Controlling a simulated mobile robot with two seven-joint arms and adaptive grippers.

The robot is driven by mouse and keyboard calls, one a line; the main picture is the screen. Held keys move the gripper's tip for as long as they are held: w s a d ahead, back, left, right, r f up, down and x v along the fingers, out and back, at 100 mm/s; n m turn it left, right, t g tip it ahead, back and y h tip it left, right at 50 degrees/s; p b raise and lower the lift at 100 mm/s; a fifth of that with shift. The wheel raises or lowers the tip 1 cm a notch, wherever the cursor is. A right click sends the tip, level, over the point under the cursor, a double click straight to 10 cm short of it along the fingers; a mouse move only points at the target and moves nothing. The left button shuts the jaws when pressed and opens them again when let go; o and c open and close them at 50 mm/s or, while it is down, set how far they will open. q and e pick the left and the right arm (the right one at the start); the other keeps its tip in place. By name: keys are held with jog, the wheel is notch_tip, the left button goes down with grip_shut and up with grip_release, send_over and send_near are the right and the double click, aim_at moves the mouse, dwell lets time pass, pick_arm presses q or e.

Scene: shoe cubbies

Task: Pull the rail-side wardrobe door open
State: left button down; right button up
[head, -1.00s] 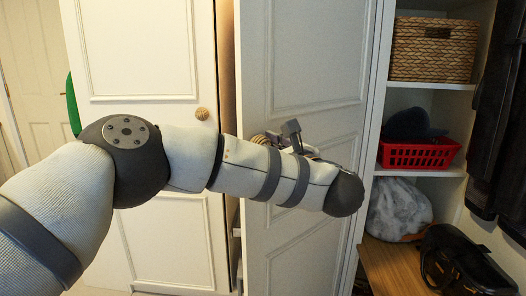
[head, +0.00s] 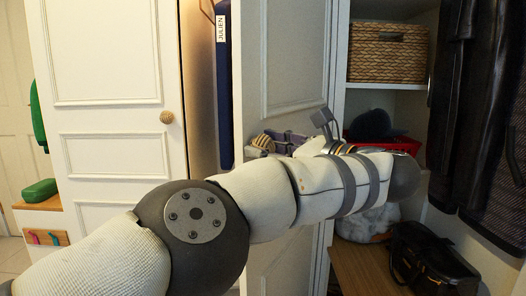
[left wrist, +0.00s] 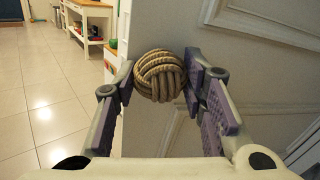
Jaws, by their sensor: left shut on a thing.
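The rail-side wardrobe door (head: 284,60) is a white panelled door standing partly open, with a gap between it and the other door. In the left wrist view its white face (left wrist: 250,75) lies behind and right of a round woven rope knob (left wrist: 159,76). My left gripper (head: 268,146) is shut on this knob; its purple pads (left wrist: 160,80) touch it from both sides. The other wardrobe door (head: 105,60) is closed and has its own rope knob (head: 166,117). My left forearm hides the lower part of the open door. My right gripper is out of view.
A dark blue garment bag labelled "JULIEN" (head: 223,90) shows in the gap. Open shelves at right hold a wicker basket (head: 388,52) and a red basket (head: 412,146). A black bag (head: 430,262) sits on the wooden bench (head: 355,268). Dark coats (head: 500,100) hang far right.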

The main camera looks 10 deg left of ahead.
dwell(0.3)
pick_arm(q)
jog(key=c, duration=1)
grip_release()
